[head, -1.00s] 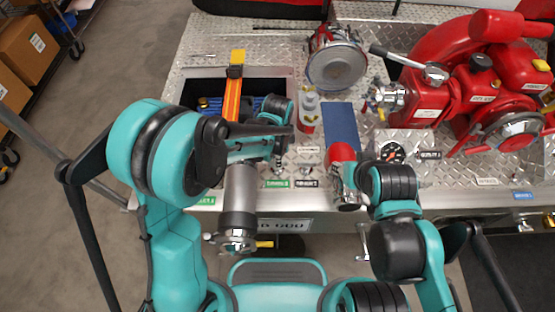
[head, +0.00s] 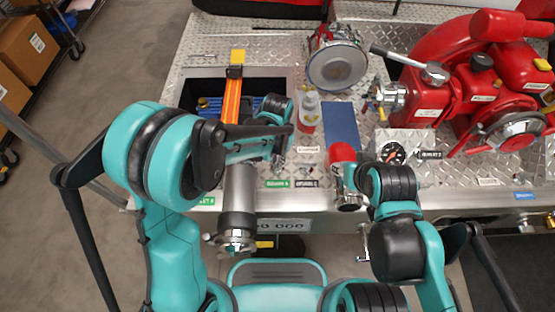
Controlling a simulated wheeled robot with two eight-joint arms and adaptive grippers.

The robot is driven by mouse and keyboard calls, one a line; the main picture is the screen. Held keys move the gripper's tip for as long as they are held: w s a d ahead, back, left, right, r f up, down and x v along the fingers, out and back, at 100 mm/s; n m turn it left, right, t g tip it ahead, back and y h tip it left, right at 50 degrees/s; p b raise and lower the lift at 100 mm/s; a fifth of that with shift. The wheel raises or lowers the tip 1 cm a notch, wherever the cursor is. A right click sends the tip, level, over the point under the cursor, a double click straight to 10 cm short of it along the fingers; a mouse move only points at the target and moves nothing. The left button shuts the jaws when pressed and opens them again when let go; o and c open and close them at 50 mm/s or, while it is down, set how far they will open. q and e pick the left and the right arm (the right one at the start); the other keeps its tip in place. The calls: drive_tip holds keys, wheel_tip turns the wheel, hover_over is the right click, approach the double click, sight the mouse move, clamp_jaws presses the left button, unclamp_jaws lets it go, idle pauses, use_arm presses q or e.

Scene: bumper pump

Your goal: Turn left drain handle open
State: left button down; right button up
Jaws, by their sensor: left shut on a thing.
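My left gripper (head: 280,150) is at the front part of the metal deck, above a green label. It is shut on a small silver handle (head: 278,168), which I take to be the left drain handle. My own wrist and the dark fingers cover most of this handle, so its angle is hard to read. My right arm comes in from the lower right and ends beside a red-topped silver fitting (head: 343,170). The fingers of my right gripper cannot be made out.
A bottle with red liquid (head: 309,112) and a blue panel (head: 341,126) are just behind my left gripper. A silver pipe (head: 238,195) hangs at the front left. An open bin (head: 190,92) lies at the left.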

use_arm(q)
drive_tip(key=n, duration=0.5)
drive_tip(key=shift+n, duration=0.3)
idle(0.4)
drive_tip(key=c, duration=1.6)
unclamp_jaws()
wheel_tip(320, 180, up, 12)
drive_tip(key=shift+a, duration=0.1)
